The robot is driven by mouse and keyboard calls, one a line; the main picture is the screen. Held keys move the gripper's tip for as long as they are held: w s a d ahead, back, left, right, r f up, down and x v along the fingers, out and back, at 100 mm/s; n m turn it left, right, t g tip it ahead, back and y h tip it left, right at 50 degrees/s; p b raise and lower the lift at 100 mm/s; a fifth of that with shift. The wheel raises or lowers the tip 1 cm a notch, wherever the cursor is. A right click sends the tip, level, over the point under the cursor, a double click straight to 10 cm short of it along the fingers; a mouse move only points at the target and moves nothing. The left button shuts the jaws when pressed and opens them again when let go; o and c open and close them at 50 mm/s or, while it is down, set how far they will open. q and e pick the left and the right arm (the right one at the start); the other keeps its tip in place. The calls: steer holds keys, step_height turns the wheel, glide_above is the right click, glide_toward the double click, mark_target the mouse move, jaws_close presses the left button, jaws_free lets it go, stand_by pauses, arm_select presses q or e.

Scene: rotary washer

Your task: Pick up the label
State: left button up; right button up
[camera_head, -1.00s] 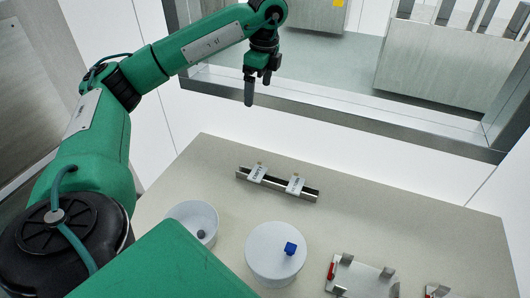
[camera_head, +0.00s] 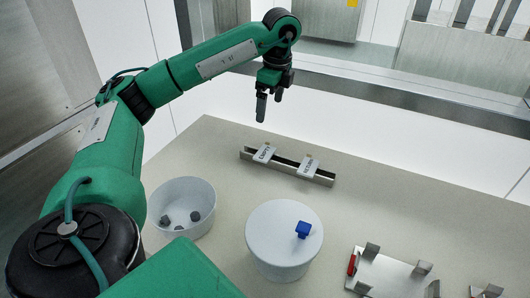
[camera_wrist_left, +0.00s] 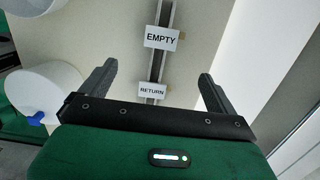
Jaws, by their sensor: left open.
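Two white labels sit on a metal rail (camera_head: 325,181) on the table. In the head view the left one reads EMPTY (camera_head: 264,153) and the right one appears to read RETURN (camera_head: 308,166). In the left wrist view, EMPTY (camera_wrist_left: 161,38) is farther up and RETURN (camera_wrist_left: 152,90) is closer, between my fingers in the picture. My left gripper (camera_head: 268,104) is open and empty, above and behind the rail, apart from both labels. Its two fingers also show in the left wrist view (camera_wrist_left: 158,72). My right gripper is not in view.
A white bowl (camera_head: 184,190) with several small dark pieces stands at left. A round white container (camera_head: 270,245) with a blue knob (camera_head: 303,229) stands in front of the rail. A metal fixture (camera_head: 388,277) with a red part lies at the front right.

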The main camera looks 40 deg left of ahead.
arm_select(q)
step_height(320, 180, down, 2)
steer(key=b, duration=0.1)
steer(key=p, duration=0.1)
glide_above(265, 152)
steer(key=d, duration=0.1)
step_height(265, 152, down, 8)
steer(key=shift+s+f, duration=0.1)
steer(key=shift+s, duration=0.05)
steer(key=f, duration=0.1)
steer(key=f+p, duration=0.1)
steer(key=f, duration=0.2)
steer(key=shift+a+f+p, duration=0.25)
steer(key=shift+f+p, duration=0.05)
steer(key=shift+p, duration=0.1)
steer(key=shift+f, duration=0.55)
steer(key=c, duration=1)
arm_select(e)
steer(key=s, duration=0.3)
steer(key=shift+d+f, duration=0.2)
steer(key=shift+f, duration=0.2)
